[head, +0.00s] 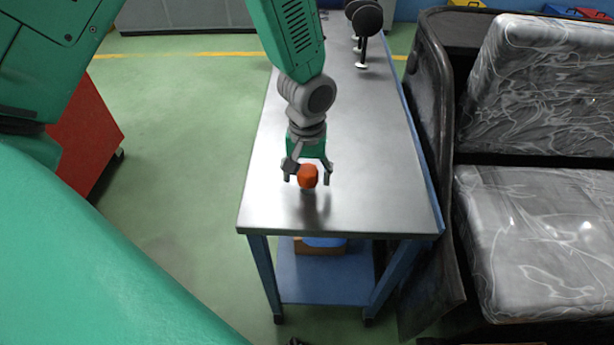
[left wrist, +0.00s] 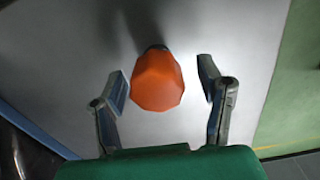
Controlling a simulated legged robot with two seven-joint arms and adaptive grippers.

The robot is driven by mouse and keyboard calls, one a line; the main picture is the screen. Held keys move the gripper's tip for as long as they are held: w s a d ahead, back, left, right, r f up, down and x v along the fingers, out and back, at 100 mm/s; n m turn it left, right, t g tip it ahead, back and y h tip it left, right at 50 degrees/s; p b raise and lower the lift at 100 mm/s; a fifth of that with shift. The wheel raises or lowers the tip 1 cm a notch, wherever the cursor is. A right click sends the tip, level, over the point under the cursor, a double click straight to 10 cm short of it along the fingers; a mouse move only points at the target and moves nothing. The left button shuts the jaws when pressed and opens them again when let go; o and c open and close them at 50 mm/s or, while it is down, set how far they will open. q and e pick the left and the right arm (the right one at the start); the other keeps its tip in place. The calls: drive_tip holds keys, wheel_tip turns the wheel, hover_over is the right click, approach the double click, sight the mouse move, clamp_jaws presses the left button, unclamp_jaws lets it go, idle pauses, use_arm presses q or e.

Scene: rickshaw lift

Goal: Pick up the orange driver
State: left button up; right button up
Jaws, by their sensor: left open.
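The orange driver (head: 307,176) stands near the front end of the metal table, its orange handle towards me. In the left wrist view the orange driver (left wrist: 157,82) shows between the two fingers, with a gap on each side, wider on the right. A dark part shows behind the handle; the rest of it is hidden. My left gripper (head: 307,174) is open and sits around or just over the handle; I cannot tell its exact height. Its fingers also show in the left wrist view (left wrist: 165,88). My right gripper is not in view.
The metal table (head: 273,205) has a clear top around the driver. Dark round-topped objects (head: 366,22) stand at its far end. A rickshaw with a grey patterned seat (head: 540,235) is close on the right. A red cabinet (head: 85,135) stands left.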

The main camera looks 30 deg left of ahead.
use_arm(q)
drive_tip(key=shift+d, duration=0.2)
drive_tip(key=shift+c, duration=0.4)
drive_tip(key=shift+d+r, duration=0.1)
drive_tip(key=c, duration=0.7)
drive_tip(key=shift+d, duration=0.1)
drive_tip(key=c, duration=0.6)
drive_tip(key=shift+a, duration=0.2)
